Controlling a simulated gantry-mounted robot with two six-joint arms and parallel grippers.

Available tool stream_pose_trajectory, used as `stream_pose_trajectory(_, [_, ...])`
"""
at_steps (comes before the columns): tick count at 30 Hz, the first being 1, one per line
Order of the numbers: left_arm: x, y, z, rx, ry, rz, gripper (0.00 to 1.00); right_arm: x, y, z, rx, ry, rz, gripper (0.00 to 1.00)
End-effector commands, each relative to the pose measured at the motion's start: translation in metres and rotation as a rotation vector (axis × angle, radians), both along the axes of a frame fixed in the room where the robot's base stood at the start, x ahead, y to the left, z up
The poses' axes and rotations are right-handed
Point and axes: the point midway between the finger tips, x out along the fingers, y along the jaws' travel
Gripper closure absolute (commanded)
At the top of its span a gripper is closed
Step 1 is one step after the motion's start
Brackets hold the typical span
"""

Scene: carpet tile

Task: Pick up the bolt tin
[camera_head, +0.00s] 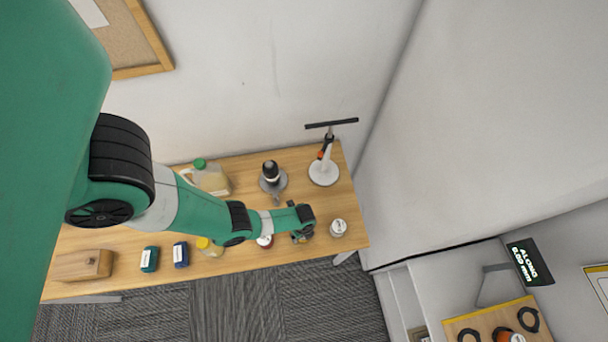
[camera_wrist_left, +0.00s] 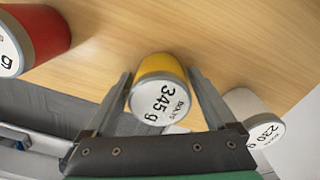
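In the left wrist view a yellow tin (camera_wrist_left: 160,66) with a white lid marked "345 g" stands between my fingers; the small print above the weight is hard to read. My left gripper (camera_wrist_left: 159,74) is open around it, one finger on each side, with narrow gaps at the tips. In the head view my left gripper (camera_head: 300,236) is low over the table's front right part and largely hides this tin. My right gripper is not in view.
A red tin (camera_wrist_left: 36,38) stands left and a tin marked "230 g" (camera_wrist_left: 262,130) right in the wrist view.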

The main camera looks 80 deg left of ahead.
Motion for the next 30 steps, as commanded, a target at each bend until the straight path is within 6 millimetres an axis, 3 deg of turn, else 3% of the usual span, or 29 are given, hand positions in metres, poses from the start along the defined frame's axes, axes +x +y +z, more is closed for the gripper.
stream_pose_trajectory(2, [0.0001,-0.0001,0.0001,0.000,0.000,0.000,0.27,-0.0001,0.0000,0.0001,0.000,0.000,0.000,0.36])
stream_pose_trajectory(14, [0.0001,-0.0001,0.0000,0.000,0.000,0.000,0.99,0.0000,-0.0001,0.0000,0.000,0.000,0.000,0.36])
stream_pose_trajectory(30, [0.0009,-0.0004,0.0096,0.001,-0.001,-0.002,1.00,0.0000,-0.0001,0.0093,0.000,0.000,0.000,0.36])
